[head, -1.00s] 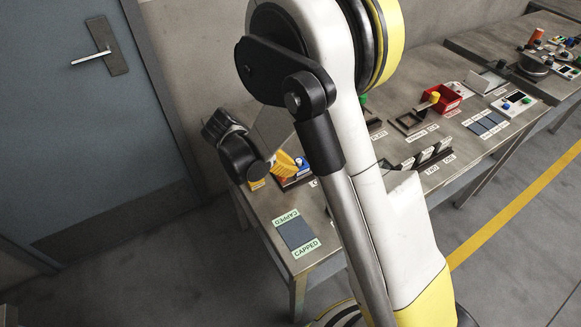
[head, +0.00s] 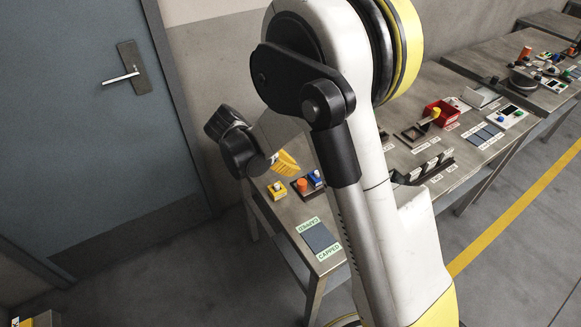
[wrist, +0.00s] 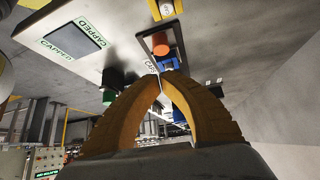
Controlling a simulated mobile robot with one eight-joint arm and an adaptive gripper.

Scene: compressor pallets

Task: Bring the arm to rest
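My gripper (head: 288,163) has yellow-orange ribbed fingers and hangs above the near end of the long table (head: 276,213). In the wrist view my gripper (wrist: 160,78) shows its two curved fingers meeting at the tips, with nothing seen between them. Beyond the fingertips, apart from them, are an orange cylinder (wrist: 160,43) and a blue part (wrist: 167,63) on a dark tray. These also show in the head view as the orange cylinder (head: 302,185) and the blue part (head: 315,178). My arm is raised and bent, and hides part of the table.
A yellow part (head: 277,190) stands beside the tray. A dark pad labelled CAPPED (head: 320,237) lies bare at the table's near end. Farther along are a red bin (head: 441,113) and a black slotted rack (head: 425,169). A grey door (head: 70,130) stands left; floor between is clear.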

